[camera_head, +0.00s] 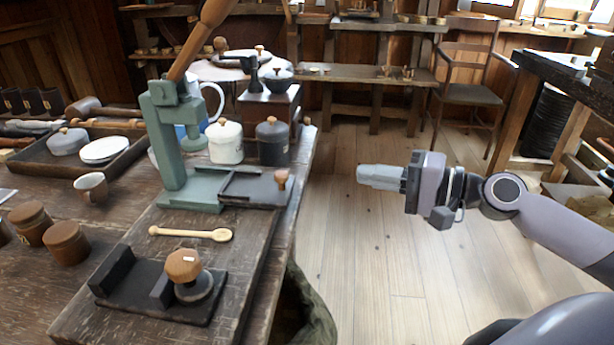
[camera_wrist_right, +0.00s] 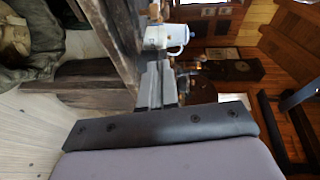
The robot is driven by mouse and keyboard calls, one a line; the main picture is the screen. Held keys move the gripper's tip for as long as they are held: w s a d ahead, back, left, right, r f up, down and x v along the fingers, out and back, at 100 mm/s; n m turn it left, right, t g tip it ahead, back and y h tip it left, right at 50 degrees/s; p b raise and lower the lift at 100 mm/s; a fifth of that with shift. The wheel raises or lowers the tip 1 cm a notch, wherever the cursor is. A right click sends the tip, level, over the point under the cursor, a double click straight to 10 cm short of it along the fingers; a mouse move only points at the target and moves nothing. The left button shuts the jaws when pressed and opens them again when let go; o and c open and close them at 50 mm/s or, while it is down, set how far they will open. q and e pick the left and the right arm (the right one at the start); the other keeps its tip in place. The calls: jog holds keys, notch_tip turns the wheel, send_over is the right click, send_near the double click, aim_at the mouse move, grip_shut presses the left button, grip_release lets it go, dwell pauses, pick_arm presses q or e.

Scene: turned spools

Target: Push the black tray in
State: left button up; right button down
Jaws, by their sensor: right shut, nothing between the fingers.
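The black tray (camera_head: 258,190) lies in the base of the green press (camera_head: 172,150) on the workbench. It extends out to the right of the press toward the bench's right edge, with a small round wooden knob (camera_head: 281,178) at its outer end. My right gripper (camera_head: 362,176) is shut and empty, above the floor to the right of the bench, pointing left toward the knob with a clear gap between them. In the right wrist view its closed fingers (camera_wrist_right: 158,85) show in the middle. The left gripper is not in view.
A wooden spoon (camera_head: 190,233) and a black fixture with an octagonal wooden knob (camera_head: 183,265) lie nearer on the bench. A white canister (camera_head: 225,143) and a dark canister (camera_head: 272,141) stand behind the tray. The floor (camera_head: 380,250) right of the bench is open.

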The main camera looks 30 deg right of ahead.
pick_arm(q)
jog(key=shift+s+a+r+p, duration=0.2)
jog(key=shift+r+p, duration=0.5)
jog(key=shift+p, duration=0.35)
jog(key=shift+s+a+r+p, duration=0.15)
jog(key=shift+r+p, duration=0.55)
jog(key=shift+p, duration=0.35)
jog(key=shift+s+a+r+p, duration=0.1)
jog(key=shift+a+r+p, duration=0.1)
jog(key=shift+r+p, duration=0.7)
pick_arm(e)
jog(key=s+a+x, duration=0.1)
jog(key=a+x, duration=0.1)
jog(key=x, duration=0.9)
jog(key=shift+s+f, duration=0.2)
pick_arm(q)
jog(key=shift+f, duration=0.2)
pick_arm(e)
jog(key=shift+a, duration=0.15)
jog(key=shift+w, duration=0.15)
